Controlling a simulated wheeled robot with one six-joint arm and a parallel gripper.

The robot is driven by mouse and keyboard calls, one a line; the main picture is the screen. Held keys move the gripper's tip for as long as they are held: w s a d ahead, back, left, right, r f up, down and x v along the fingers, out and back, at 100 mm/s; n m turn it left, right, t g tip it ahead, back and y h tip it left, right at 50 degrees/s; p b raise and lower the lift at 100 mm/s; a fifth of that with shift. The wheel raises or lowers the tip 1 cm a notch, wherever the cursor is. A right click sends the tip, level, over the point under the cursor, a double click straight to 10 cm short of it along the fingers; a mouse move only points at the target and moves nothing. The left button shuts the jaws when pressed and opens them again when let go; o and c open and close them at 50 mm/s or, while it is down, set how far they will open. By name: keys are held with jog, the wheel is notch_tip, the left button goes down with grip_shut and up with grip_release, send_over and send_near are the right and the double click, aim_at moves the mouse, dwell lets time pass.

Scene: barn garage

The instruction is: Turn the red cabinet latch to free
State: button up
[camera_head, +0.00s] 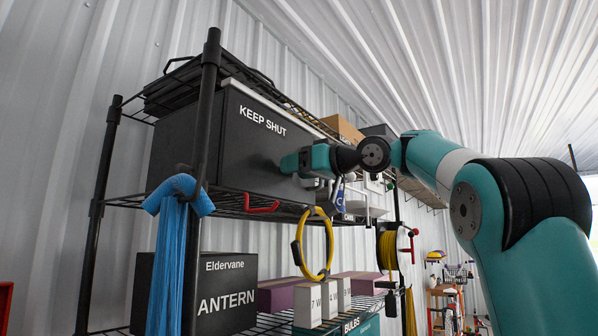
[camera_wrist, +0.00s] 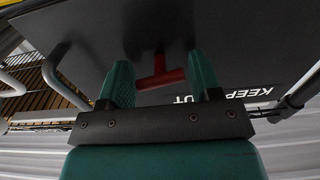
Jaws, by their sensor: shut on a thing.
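The dark cabinet (camera_head: 225,140) marked "KEEP SHUT" sits on the upper wire shelf. Its dark face (camera_wrist: 90,40) fills much of the wrist view, with part of the lettering at the right. The red latch (camera_wrist: 160,78) is a small T-shaped handle on that face, with its bar lying roughly across from finger to finger. My gripper (camera_wrist: 158,70) has its two teal fingers on either side of the latch and is shut on it. In the head view my gripper (camera_head: 288,163) reaches the cabinet's face from the right and hides the latch.
A red hook (camera_head: 261,205) hangs at the shelf's front edge below the cabinet. A yellow cable loop (camera_head: 314,245) and pale hooks hang just below my gripper. Boxes, including a lantern box (camera_head: 228,300), fill the lower shelf.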

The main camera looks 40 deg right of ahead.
jog(key=n+b, duration=0.1)
jog(key=n, duration=0.3)
jog(key=shift+d+n+b, duration=0.1)
jog(key=shift+n+b, duration=0.2)
jog(key=n+b, duration=0.1)
jog(key=n, duration=0.2)
jog(key=shift+n, duration=0.3)
jog(key=n+b, duration=0.1)
jog(key=n, duration=0.3)
jog(key=shift+r+n, duration=0.1)
jog(key=shift+n, duration=1.5)
jog(key=o, duration=0.8)
